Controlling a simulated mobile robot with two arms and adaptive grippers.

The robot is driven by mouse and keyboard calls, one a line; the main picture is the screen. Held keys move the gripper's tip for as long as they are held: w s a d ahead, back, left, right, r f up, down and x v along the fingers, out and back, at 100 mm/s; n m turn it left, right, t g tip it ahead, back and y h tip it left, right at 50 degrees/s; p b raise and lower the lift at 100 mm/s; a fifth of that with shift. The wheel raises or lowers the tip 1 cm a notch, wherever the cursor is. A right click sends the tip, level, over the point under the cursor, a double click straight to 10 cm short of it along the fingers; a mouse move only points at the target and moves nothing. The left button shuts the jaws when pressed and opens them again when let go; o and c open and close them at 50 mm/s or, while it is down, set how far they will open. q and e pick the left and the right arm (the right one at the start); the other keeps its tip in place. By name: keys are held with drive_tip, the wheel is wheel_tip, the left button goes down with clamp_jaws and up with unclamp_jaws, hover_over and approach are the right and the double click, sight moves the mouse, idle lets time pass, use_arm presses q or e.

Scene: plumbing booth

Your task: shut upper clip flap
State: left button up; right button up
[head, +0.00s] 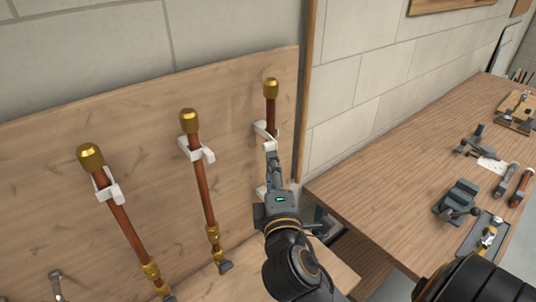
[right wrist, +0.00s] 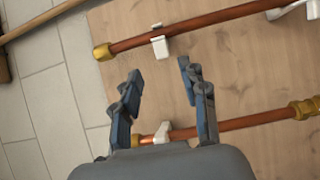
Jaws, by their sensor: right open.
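The right copper pipe (head: 270,112) stands against the wooden board with a brass cap on top. Its white upper clip (head: 261,129) is around or beside it, with a white part sticking out to the left; I cannot tell the flap's exact angle. My right gripper (head: 271,155) is just below and in front of this clip, its fingers partly covering the pipe. In the right wrist view the right gripper (right wrist: 160,75) is open and empty. A clip (right wrist: 160,46) on a capped pipe lies just beyond the fingertips there. My left gripper is not in view.
Two more pipes with white clips, a left one (head: 122,225) and a middle one (head: 205,190), stand on the board to the left. A lower clip (head: 262,191) sits beside my right wrist. A workbench (head: 375,190) with tools is at the right.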

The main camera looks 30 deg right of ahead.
sight(268, 149)
drive_tip(key=b+x, duration=0.4)
drive_tip(key=x, duration=0.5)
drive_tip(key=shift+w+d, duration=0.15)
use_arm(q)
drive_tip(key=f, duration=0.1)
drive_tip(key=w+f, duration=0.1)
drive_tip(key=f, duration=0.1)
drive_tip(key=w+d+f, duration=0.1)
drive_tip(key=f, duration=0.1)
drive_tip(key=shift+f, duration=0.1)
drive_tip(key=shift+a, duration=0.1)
use_arm(e)
drive_tip(key=shift+f, duration=0.1)
clamp_jaws()
